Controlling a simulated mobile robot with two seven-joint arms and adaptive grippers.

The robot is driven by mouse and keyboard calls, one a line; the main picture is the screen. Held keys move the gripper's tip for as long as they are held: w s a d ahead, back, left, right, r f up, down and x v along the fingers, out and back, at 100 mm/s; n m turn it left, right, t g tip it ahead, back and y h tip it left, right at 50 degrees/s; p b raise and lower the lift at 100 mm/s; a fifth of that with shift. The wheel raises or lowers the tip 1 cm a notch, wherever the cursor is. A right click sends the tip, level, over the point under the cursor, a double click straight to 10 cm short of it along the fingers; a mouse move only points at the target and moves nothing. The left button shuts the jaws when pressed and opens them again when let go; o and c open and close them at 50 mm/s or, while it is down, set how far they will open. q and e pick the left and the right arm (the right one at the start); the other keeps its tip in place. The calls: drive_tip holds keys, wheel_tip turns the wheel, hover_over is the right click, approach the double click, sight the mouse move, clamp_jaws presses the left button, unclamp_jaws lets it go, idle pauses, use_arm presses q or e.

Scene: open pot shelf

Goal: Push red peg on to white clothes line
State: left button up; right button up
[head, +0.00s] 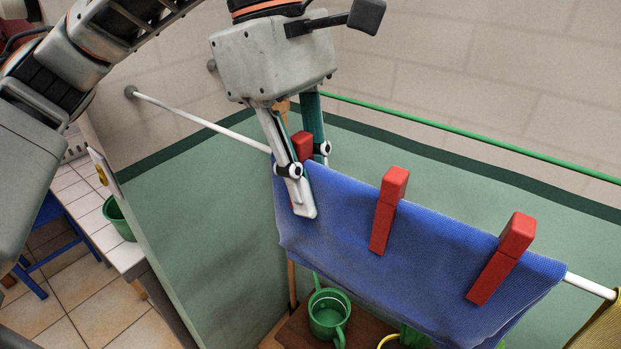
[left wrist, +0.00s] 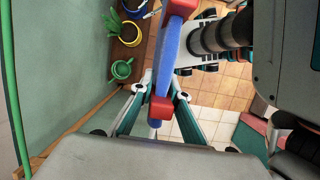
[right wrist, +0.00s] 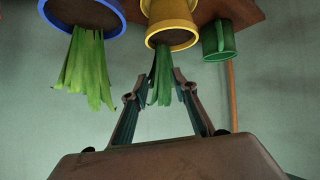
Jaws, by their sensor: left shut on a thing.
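The white clothes line (head: 205,119) runs across the head view, with a blue cloth (head: 345,215) draped over it. My left gripper (head: 305,162) is shut on a red peg (head: 302,144) at the cloth's left top edge. The peg's lower part is hidden behind a finger, so I cannot tell how far it sits over the line. In the left wrist view, the peg (left wrist: 161,107) is between both fingertips at the cloth's end. Two other red pegs (head: 388,210) (head: 502,258) sit upright on the cloth, clipped over its top edge. My right gripper (right wrist: 160,92) is open and empty.
A green line (head: 470,142) runs along the wall behind. A green watering can (head: 328,315) stands on a wooden shelf below the cloth. Yellow (right wrist: 170,25) and blue (right wrist: 85,18) plant pots show in the right wrist view. A white tiled counter (head: 107,235) is at left.

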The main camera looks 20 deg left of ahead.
use_arm(q)
drive_tip(key=shift+f, duration=0.15)
drive_tip(key=o, duration=0.9)
